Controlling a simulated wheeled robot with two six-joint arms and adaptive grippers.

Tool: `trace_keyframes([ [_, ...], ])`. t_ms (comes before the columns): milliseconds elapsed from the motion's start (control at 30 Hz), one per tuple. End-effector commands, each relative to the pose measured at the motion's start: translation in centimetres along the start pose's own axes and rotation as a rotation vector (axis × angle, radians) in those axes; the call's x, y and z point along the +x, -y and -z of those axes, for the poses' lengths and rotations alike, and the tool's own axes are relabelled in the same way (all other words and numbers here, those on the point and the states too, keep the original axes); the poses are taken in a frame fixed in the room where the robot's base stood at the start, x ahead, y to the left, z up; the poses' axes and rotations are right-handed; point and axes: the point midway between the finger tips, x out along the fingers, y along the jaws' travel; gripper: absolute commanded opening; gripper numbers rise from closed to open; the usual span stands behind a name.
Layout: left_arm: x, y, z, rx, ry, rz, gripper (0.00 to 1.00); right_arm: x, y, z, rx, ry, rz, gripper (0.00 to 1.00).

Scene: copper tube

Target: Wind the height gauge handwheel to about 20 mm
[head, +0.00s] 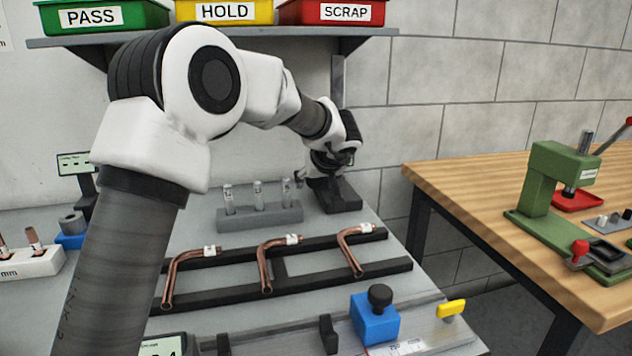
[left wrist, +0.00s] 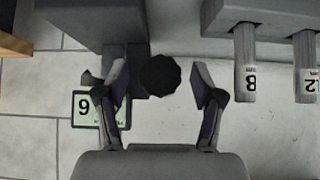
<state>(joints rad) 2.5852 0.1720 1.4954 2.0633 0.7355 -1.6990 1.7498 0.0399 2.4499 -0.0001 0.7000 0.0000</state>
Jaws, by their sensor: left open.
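The height gauge (head: 338,196) is a dark stand at the back right of the grey bench in the head view. Its handwheel (left wrist: 158,76) is a dark scalloped knob in the left wrist view. My left gripper (left wrist: 161,84) is open, with one finger on each side of the handwheel and visible gaps between. In the head view my left gripper (head: 328,163) is small and dark above the gauge's base, and the handwheel cannot be made out there. The gauge's lit display (left wrist: 98,107) is partly covered by a finger, so its full reading is hidden. My right gripper is out of view.
A grey block of labelled pins (head: 260,215) stands just left of the gauge. A black rack with bent copper tubes (head: 285,240) lies in front. A blue fixture (head: 375,318) is near the front edge. A shelf with bins (head: 225,12) hangs above.

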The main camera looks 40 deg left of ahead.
Motion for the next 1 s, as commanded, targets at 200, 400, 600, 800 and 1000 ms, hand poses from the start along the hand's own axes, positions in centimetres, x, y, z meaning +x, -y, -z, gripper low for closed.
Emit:
trace_keyframes([
  [200, 0.0, 0.0, 0.0, 0.0, 0.0, 0.0, 0.25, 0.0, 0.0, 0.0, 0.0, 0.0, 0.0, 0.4],
  [400, 0.0, 0.0, 0.0, 0.0, 0.0, 0.0, 0.08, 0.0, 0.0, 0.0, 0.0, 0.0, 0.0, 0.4],
  [600, -0.1, 0.0, 0.1, -0.014, 0.001, -0.016, 0.08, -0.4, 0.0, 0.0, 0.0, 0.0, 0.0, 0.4],
  [800, -0.2, 0.1, 0.1, -0.071, 0.004, -0.074, 0.08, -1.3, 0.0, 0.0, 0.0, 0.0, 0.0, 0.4],
  [1000, -0.1, 0.3, -0.1, -0.169, 0.005, -0.17, 0.08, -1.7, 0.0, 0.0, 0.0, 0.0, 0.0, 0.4],
])
